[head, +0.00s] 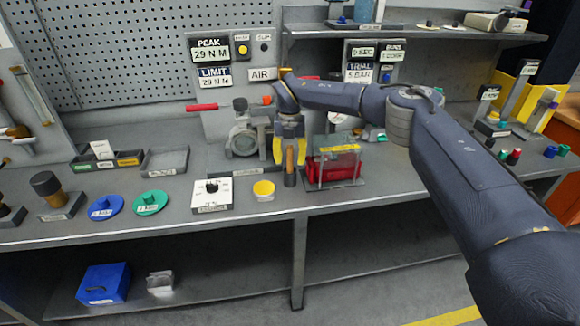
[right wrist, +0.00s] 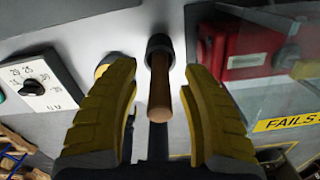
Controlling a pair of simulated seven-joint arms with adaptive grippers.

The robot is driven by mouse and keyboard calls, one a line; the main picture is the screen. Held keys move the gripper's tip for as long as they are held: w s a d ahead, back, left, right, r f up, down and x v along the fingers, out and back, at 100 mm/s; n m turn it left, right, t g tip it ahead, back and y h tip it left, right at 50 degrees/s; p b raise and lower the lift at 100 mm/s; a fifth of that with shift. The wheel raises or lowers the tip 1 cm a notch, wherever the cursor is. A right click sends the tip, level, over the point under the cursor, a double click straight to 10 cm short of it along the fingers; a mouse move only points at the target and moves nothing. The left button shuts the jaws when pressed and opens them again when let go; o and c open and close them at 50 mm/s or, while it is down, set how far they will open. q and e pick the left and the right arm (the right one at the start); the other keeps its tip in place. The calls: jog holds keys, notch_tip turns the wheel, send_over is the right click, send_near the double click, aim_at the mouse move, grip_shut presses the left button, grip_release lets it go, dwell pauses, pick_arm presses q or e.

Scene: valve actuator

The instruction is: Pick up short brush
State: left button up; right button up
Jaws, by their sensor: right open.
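The short brush (head: 290,166) has a wooden handle and a dark lower end, and stands upright near the front edge of the bench. In the right wrist view the brush (right wrist: 160,85) lies between the two yellow fingers, with a gap on each side. My right gripper (head: 289,150) is open and points down over the brush. In the right wrist view the right gripper (right wrist: 158,95) shows both fingers apart, around the handle but not closed on it. My left gripper is not in view.
A clear-covered red box (head: 334,165) stands close to the right of the brush. A yellow round piece (head: 263,190) and a white dial box (head: 212,196) are to the left. A valve body (head: 243,138) stands behind left. The bench's front edge is close.

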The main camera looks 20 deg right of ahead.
grip_shut()
jog(key=shift+r, duration=0.1)
dwell(0.5)
